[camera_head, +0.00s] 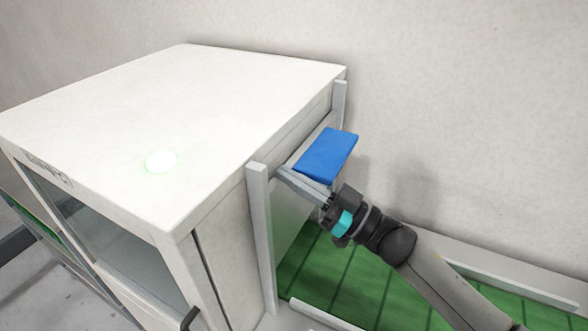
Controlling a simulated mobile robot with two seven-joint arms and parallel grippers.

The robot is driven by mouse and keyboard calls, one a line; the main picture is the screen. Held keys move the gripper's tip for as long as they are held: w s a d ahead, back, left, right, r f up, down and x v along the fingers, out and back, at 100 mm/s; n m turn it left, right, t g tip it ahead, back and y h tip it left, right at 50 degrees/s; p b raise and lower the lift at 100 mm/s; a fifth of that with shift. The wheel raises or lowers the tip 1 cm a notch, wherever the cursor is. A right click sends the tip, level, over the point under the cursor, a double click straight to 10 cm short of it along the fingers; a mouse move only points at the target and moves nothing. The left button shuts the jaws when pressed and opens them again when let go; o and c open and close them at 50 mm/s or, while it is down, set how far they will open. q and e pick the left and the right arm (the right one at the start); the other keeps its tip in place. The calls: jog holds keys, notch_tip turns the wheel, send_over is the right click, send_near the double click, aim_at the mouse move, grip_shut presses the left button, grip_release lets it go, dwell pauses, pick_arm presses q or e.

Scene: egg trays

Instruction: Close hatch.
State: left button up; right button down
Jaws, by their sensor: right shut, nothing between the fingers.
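The hatch (312,148) is a grey panel between two upright grey rails on the right side of the white machine. A flat blue handle (328,154) sticks out from it. The hatch's lower part is partly hidden behind the handle and my arm. My right gripper (325,206) is shut and empty, just below the handle's near end. Its tip is close to the handle's underside; I cannot tell whether they touch. My left gripper is not in view.
The white machine (180,110) fills the left, with a glowing round light (161,161) on top and a glass front window (110,240). A green conveyor (345,280) with pale side rails runs under my right arm. A bare wall stands behind.

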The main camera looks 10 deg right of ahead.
aim_at(284, 238)
jog(key=shift+f, duration=0.1)
jog(key=shift+f, duration=0.2)
notch_tip(284, 238, down, 17)
jog(key=b, duration=1.2)
jog(key=shift+r, duration=0.1)
jog(key=shift+s+f, duration=0.1)
jog(key=shift+f, duration=0.15)
